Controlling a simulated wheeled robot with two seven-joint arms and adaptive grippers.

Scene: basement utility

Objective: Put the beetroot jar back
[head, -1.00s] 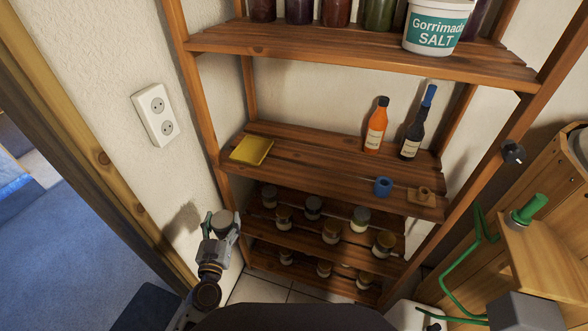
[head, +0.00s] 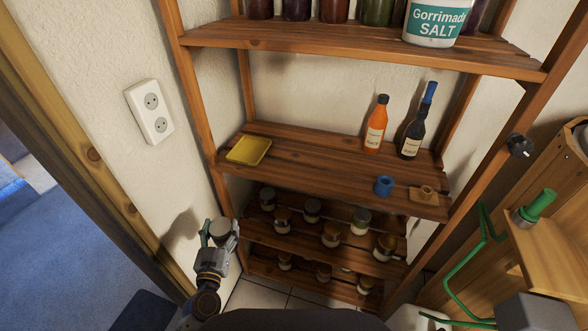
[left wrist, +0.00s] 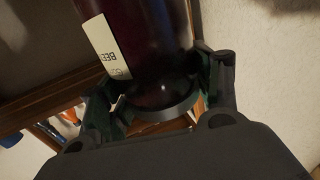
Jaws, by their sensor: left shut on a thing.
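The beetroot jar (left wrist: 150,45) is dark purple with a pale label on which "BEE" can be read in the left wrist view. My left gripper (left wrist: 158,97) is shut on it near its grey round end, with one finger on each side. In the head view the left gripper (head: 219,236) is low beside the left wall, left of the wooden shelf unit (head: 350,48). Only the jar's grey round end (head: 221,228) shows clearly there; the rest is mostly hidden. My right gripper is not in view.
Dark jars (head: 335,10) and a salt tub (head: 435,22) stand on the upper shelf. The middle shelf holds a yellow tray (head: 248,150), an orange bottle (head: 376,128), a dark bottle (head: 412,137) and a blue cup (head: 384,185), with bare boards between. Several lidded jars (head: 331,234) fill lower shelves.

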